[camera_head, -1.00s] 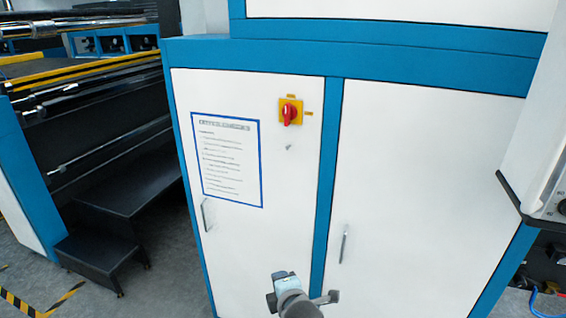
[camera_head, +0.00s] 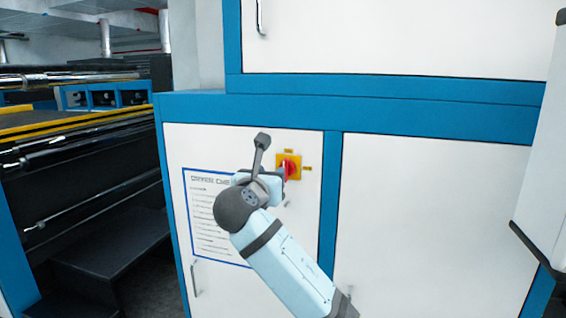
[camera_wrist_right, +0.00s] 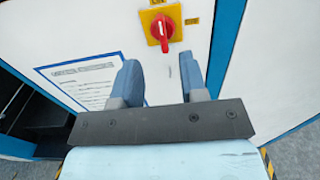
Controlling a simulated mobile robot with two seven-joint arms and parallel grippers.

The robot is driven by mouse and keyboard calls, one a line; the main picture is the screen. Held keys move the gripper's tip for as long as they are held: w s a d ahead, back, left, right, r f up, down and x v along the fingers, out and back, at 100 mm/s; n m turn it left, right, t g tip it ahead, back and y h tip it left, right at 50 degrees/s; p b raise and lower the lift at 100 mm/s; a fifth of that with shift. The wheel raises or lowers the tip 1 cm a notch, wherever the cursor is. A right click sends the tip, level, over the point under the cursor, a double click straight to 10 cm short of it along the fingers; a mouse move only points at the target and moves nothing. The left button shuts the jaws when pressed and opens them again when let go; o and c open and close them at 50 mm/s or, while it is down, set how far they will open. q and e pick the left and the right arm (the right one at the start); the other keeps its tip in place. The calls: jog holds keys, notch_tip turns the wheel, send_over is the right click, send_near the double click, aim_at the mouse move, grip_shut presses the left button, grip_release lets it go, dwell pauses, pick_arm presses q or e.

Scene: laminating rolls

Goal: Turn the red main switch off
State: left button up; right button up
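The red main switch (camera_head: 290,167) is a rotary knob on a yellow plate on the white cabinet door. Its handle looks about upright, and my right arm partly covers it in the head view. In the wrist view the red switch (camera_wrist_right: 162,29) is fully visible, ahead of and above the fingers. My right gripper (camera_wrist_right: 162,78) is open and empty, its two blue fingers apart and pointing at the door just below the switch. No contact with the switch shows. My left gripper is not in view.
A blue-framed notice (camera_head: 208,222) is on the same door, left of the switch. A door handle (camera_head: 195,279) is below it. A blue post (camera_head: 329,205) separates this door from the white panel (camera_head: 430,220). Dark rollers and steps are at the left.

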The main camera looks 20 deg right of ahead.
aim_at(284, 161)
jog(key=p+x, duration=0.1)
jog(key=x, duration=0.9)
jog(key=shift+w+d+p, duration=0.15)
jog(key=shift+p, duration=0.15)
grip_shut()
